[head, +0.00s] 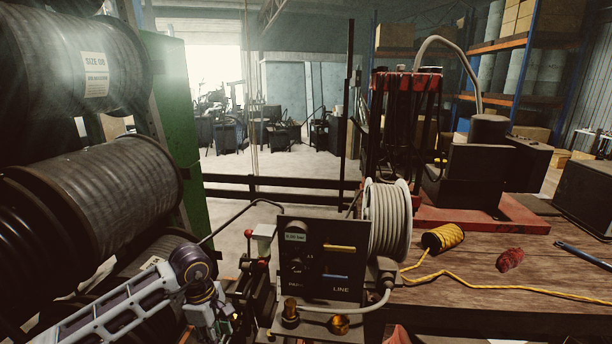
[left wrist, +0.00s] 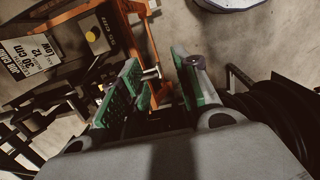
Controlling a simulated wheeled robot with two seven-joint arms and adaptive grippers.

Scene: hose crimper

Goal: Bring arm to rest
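My left arm (head: 125,300) comes in from the lower left in the head view. Its wrist bends downward beside the control panel, and the gripper is partly cut off at the bottom edge. In the left wrist view the left gripper (left wrist: 162,78) shows two green-padded fingers spread apart. I see nothing held between them; an orange frame (left wrist: 157,55) and the floor lie beyond. My right gripper is not in view.
A black control panel (head: 318,262) stands right of my left wrist. Large hose reels (head: 95,200) crowd the left. The wooden bench (head: 460,290) holds yellow rope (head: 443,238) and a red rag (head: 510,260).

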